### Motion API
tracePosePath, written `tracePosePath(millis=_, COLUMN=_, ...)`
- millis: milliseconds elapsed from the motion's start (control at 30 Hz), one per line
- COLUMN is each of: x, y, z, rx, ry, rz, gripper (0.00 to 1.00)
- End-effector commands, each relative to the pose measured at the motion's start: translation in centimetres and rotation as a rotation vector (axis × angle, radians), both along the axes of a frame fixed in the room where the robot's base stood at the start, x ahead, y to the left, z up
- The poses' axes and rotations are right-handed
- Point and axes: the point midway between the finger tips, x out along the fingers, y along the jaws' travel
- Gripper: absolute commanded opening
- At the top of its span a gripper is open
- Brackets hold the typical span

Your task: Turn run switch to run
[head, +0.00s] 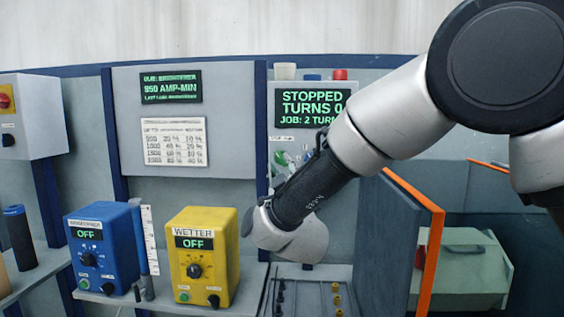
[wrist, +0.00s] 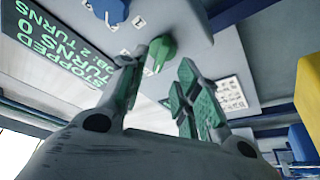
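A control panel (head: 278,185) carries a screen (head: 296,107) reading STOPPED, TURNS 0, JOB: 2 TURNS. In the wrist view a green knob (wrist: 161,50) stands out from this panel, with small labels around it too small to read. A blue knob (wrist: 112,9) sits up and left of it. Which knob is the run switch cannot be read. My gripper (wrist: 158,72) is open and empty, its fingers pointing at the panel. The green knob shows between the fingertips, closer to the left finger; whether that finger touches it I cannot tell. In the head view my arm hides most of this area.
A yellow WETTER box (head: 215,225) and a blue box (head: 90,235), both reading OFF, stand on the shelf at left. An orange-edged upright panel (head: 437,225) stands close to the right of my arm. Black and yellow posts (head: 337,290) stand below my arm.

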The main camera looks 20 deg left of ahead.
Motion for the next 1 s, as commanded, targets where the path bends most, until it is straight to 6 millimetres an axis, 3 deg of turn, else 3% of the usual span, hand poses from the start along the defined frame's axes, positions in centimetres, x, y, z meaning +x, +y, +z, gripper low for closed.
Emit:
tracePosePath(millis=233, x=3.2, y=1.6, z=1.1, rx=0.000, ry=0.001, rz=-0.001, gripper=0.32)
tracePosePath(millis=600, x=3.9, y=1.9, z=1.4, rx=-0.001, ry=0.002, rz=0.001, gripper=0.32)
tracePosePath(millis=800, x=3.9, y=1.9, z=1.4, rx=0.000, ry=0.002, rz=0.001, gripper=0.00)
tracePosePath(millis=1000, x=3.9, y=1.9, z=1.4, rx=0.001, ry=0.003, rz=0.002, gripper=0.00)
